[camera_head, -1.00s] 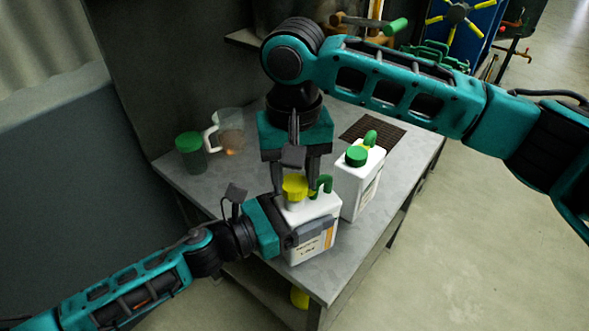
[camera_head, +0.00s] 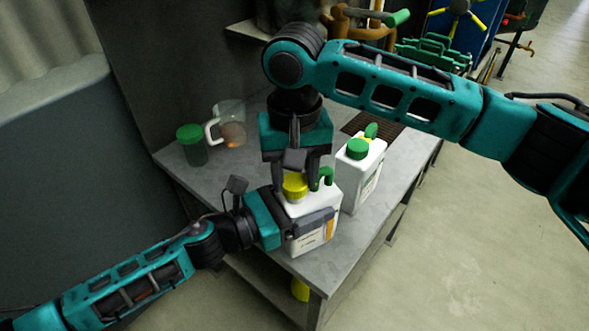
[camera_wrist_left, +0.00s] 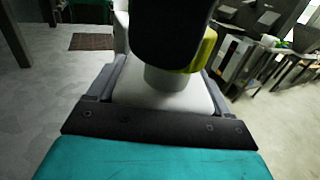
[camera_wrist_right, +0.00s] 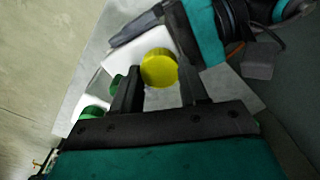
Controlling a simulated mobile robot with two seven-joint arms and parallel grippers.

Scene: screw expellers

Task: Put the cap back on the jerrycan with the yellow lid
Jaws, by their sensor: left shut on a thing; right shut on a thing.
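The white jerrycan (camera_head: 308,238) with the yellow lid stands at the table's near edge. My left gripper (camera_head: 300,228) is shut around its body from the left. The yellow cap (camera_head: 295,187) is at the can's neck, upright, between the fingers of my right gripper (camera_head: 297,172), which reaches down from above and is shut on it. The cap also shows in the right wrist view (camera_wrist_right: 158,68). In the left wrist view the white neck (camera_wrist_left: 172,82) shows below the cap (camera_wrist_left: 205,50), partly behind a dark finger. Whether the cap is threaded on cannot be told.
A second white jerrycan (camera_head: 360,180) with a green cap stands close on the right. A green-lidded jar (camera_head: 192,146) and a clear jug (camera_head: 228,128) stand at the back left of the grey table (camera_head: 372,213). A dark grate (camera_head: 385,130) lies at the back right.

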